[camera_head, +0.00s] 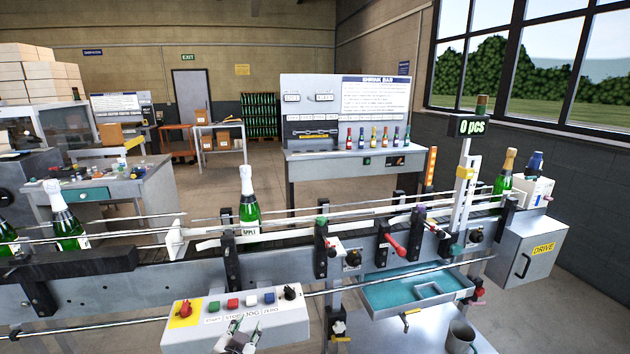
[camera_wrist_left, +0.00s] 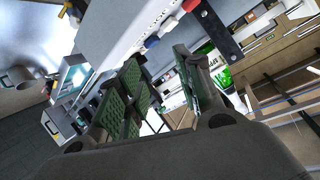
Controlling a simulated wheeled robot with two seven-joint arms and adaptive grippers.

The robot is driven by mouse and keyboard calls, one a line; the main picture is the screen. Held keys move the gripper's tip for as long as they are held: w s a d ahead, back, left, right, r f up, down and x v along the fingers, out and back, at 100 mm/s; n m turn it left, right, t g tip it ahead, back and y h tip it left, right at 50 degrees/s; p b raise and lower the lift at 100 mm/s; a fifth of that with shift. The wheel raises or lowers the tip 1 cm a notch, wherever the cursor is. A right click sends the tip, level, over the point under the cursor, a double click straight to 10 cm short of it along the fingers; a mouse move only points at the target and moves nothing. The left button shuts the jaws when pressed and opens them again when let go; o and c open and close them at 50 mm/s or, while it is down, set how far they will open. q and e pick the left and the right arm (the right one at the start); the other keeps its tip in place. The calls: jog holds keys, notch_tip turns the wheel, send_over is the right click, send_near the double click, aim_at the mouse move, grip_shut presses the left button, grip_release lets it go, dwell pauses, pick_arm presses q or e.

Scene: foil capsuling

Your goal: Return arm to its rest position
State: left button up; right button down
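My left gripper (camera_head: 243,326) is at the bottom of the head view, in front of the control box (camera_head: 240,322) with its coloured buttons. In the left wrist view its two fingers (camera_wrist_left: 162,98), with green ribbed pads, stand apart with nothing between them, so it is open and empty. Whether it touches the box cannot be told. My right gripper is not in view. A green bottle with white foil (camera_head: 249,212) stands upright on the conveyor (camera_head: 140,268) behind the box.
More bottles (camera_head: 66,222) stand at the conveyor's left end, and a gold-topped one (camera_head: 505,175) at the right. Guide rails and black posts line the conveyor. A teal tray (camera_head: 400,290) and grey mug (camera_head: 461,337) are at the lower right. Open floor lies behind.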

pick_arm(q)
jog(key=s+a+f+n+g, duration=0.15)
jog(key=s+f+g, duration=0.35)
jog(key=s, duration=0.6)
jog(key=s+a+f+n+g, duration=0.1)
jog(key=s+a+f+g, duration=0.3)
jog(key=s, duration=0.8)
notch_tip(320, 180, down, 34)
jog(key=s+g, duration=0.2)
jog(key=s+a+f, duration=0.2)
jog(key=s+f, duration=0.8)
jog(key=s, duration=0.1)
jog(key=s+a+f+g, duration=0.1)
jog(key=s+a+f, duration=0.1)
jog(key=s+f, duration=0.8)
jog(key=shift+s, duration=0.6)
jog(key=shift+a+f, duration=0.1)
